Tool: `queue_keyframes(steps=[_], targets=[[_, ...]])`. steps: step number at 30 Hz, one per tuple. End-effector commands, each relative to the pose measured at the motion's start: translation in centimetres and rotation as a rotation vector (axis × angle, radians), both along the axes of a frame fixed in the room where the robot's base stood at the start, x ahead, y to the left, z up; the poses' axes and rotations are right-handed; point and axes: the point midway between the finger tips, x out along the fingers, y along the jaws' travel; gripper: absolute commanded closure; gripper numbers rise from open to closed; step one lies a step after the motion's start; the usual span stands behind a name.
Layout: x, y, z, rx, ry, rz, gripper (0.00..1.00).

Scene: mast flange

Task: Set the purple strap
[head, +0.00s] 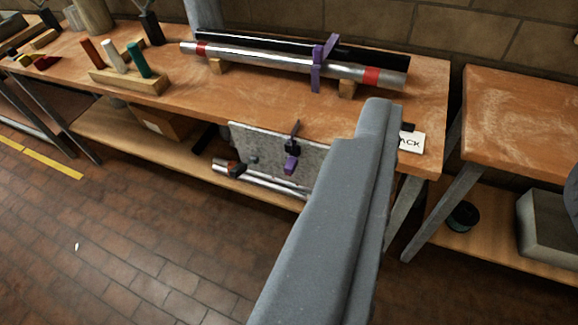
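A purple strap (317,70) stands upright across a silver tube (268,61) with red bands and a black tube (375,57) behind it. Its top sticks up above both tubes; how it closes behind them is hidden. The tubes lie on wooden blocks (347,89) on the workbench (230,97). A smaller purple piece (291,165) is at a black fitting on a speckled grey panel at the bench front. A large grey link of mine fills the lower middle and hides part of the bench edge. I cannot make out any gripper fingers.
A wooden block (128,80) with red, white and green pegs stands left on the bench. The speckled panel (262,143) hangs at the front edge, beside a white card (411,142). A second bench (522,120) stands right across a gap. Tiled floor (130,235) is open lower left.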

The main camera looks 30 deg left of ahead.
Motion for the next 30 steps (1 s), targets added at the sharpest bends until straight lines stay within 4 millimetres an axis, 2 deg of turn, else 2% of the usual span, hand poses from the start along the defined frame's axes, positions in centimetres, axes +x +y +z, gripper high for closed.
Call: queue_keyframes(steps=[2, 5, 8, 14, 18, 21, 24, 30], targets=[[0.5, 0.3, -0.2, 0.004, 0.0, 0.006, 0.53], [2.6, 1.4, -1.2, 0.018, -0.002, 0.028, 0.53], [6.2, 3.4, -3.2, 0.046, -0.006, 0.063, 0.53], [14.4, 8.9, -9.2, 0.124, -0.028, 0.124, 0.53], [18.9, 12.6, -14.4, 0.175, -0.042, 0.138, 0.53], [21.5, 15.0, -18.5, 0.205, -0.051, 0.136, 0.53], [23.5, 17.2, -22.9, 0.226, -0.061, 0.123, 0.53], [25.7, 20.6, -32.2, 0.232, -0.082, 0.077, 0.53]])
